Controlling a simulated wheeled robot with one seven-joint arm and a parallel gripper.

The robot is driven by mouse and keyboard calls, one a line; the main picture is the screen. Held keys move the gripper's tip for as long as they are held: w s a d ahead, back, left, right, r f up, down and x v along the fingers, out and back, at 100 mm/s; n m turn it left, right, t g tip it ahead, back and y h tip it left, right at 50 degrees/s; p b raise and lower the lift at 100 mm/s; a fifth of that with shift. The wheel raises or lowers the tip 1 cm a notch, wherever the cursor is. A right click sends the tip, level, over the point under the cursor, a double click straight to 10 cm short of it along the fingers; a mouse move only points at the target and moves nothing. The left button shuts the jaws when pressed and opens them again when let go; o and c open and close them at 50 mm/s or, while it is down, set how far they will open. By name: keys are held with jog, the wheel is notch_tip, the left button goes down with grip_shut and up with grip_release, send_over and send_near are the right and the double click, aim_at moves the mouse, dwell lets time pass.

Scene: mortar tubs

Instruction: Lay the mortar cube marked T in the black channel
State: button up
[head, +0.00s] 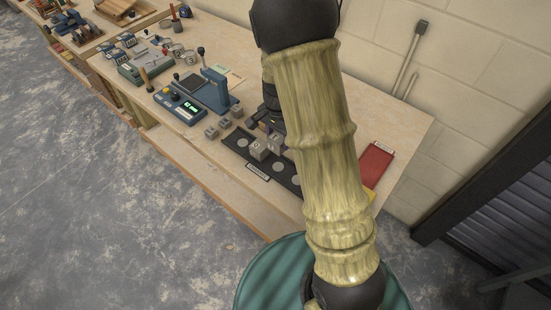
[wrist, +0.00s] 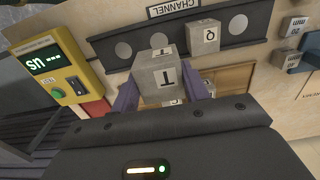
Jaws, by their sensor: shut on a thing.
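A grey mortar cube marked T (wrist: 160,78) is between the two purple fingers of my gripper (wrist: 168,92). My gripper is shut on it; the T faces the wrist camera. The black channel (wrist: 107,38) lies just beyond the held cube in the wrist view, with several round grey discs along it. A grey cube marked Q (wrist: 205,38) sits on the channel, to the right of the T cube. In the head view, the channel (head: 234,142) shows partly, with the Q cube (head: 258,150) and T cube (head: 275,144); my arm hides its right part. Any gap beneath the T cube is unclear.
Another grey cube (wrist: 172,102) shows partly below the T cube. Several grey blocks (head: 211,132) stand left of the channel. A blue stand (head: 217,82) and a device with a green display (head: 182,107) are farther left. A yellow device (wrist: 42,50) is at the wrist view's left.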

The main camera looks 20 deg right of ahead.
jog(key=shift+s+r, duration=0.1)
jog(key=shift+s, duration=0.05)
jog(key=shift+f+p, duration=0.35)
jog(key=shift+f, duration=2.85)
jog(key=shift+f, duration=1.85)
jog(key=shift+f, duration=0.15)
jog(key=o, duration=1.2)
jog(key=shift+c, duration=0.2)
